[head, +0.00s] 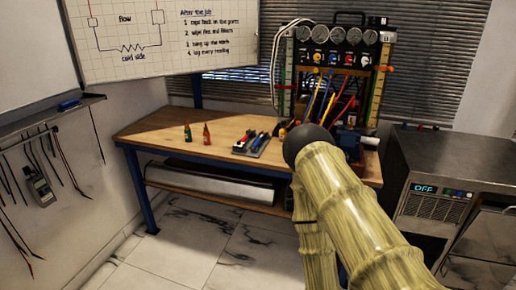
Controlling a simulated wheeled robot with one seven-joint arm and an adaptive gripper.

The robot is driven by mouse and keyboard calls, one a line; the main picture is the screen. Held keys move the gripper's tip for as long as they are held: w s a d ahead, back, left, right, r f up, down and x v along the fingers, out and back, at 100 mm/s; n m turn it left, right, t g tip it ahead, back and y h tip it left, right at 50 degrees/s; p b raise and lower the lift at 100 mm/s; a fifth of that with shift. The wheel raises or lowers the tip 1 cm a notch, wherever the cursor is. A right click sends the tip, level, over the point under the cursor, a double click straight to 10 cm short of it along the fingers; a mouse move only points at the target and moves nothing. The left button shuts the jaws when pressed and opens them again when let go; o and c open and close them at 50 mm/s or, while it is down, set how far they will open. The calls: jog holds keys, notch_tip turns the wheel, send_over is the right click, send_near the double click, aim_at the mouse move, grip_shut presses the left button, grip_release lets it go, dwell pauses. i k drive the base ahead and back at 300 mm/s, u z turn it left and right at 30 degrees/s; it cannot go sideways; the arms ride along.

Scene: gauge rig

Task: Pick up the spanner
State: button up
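I cannot make out a spanner for certain. A small dark tray or mat (238,151) on the wooden workbench (165,133) carries several small tools (253,141) with red, blue and dark parts, too small to tell apart. My arm reaches up from the lower right in front of the bench, ending in view at a dark rounded joint. It hides part of the bench's right side. My gripper is not visible in this view.
Two small bottles, green (187,133) and orange-red (206,134), stand left of the tray. A gauge rig (335,60) with coloured hoses stands behind. A metal cabinet (440,190) stands right. The bench's left part and the marble floor (190,245) before it are clear.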

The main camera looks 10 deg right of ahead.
aim_at(255, 146)
jog(key=u, duration=1.35)
jog(key=i, duration=2)
jog(key=z, duration=1.5)
jog(key=i, duration=0.5)
jog(key=z, duration=0.45)
